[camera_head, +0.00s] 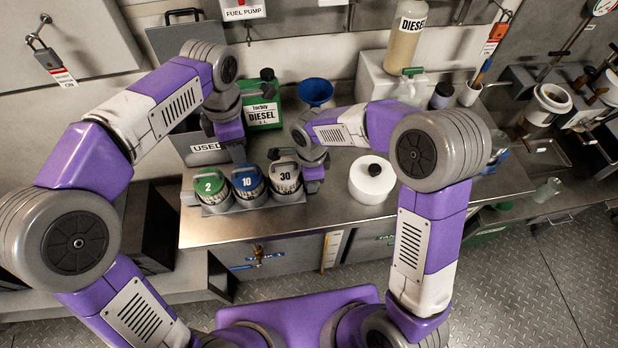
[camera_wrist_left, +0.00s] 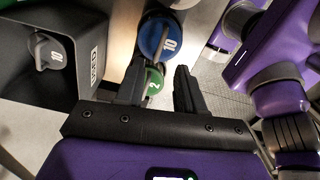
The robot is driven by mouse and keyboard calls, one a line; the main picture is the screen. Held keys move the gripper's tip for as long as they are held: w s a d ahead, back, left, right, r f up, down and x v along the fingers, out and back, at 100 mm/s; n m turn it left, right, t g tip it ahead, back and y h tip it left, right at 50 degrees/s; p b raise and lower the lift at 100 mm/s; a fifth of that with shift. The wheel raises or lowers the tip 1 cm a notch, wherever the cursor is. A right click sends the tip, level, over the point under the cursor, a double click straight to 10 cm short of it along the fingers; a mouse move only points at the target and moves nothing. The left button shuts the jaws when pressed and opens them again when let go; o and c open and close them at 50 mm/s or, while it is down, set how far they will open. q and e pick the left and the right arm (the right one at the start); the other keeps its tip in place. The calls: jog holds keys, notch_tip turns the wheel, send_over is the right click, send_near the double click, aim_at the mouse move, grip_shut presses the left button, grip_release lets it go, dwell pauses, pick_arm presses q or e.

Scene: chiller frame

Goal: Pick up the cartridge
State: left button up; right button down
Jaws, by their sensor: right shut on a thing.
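Three cartridges stand in a row in a metal holder (camera_head: 220,209) on the bench: green "2" (camera_head: 209,186), blue "10" (camera_head: 246,183) and white "30" (camera_head: 286,178). My right gripper (camera_head: 300,158) is shut on the white "30" cartridge at its top; I cannot tell whether it is lifted from its place. My left gripper (camera_head: 239,159) is just behind the blue cartridge. In the left wrist view its two fingers (camera_wrist_left: 158,92) are apart and empty, with the green cartridge (camera_wrist_left: 152,80) and the blue cartridge (camera_wrist_left: 165,38) beyond them.
The grey "USED" bin (camera_head: 208,155) stands left behind the row; a used "10" cartridge (camera_wrist_left: 48,52) shows inside it. A green diesel can (camera_head: 262,105), a blue funnel (camera_head: 315,93) and a white round container (camera_head: 372,180) are on the bench.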

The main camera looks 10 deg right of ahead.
pick_arm(q)
jog(key=c, duration=0.3)
jog(key=s+a+f+m+g+h, duration=0.2)
jog(key=s+a+f+m+h, duration=0.15)
jog(key=s+h, duration=0.25)
jog(key=m+t+h, duration=0.4)
jog(key=t+h, duration=0.1)
jog(key=t, duration=0.5)
send_near(242, 170)
jog(key=shift+n, duration=0.25)
jog(key=x, duration=0.8)
jog(key=shift+d, duration=0.15)
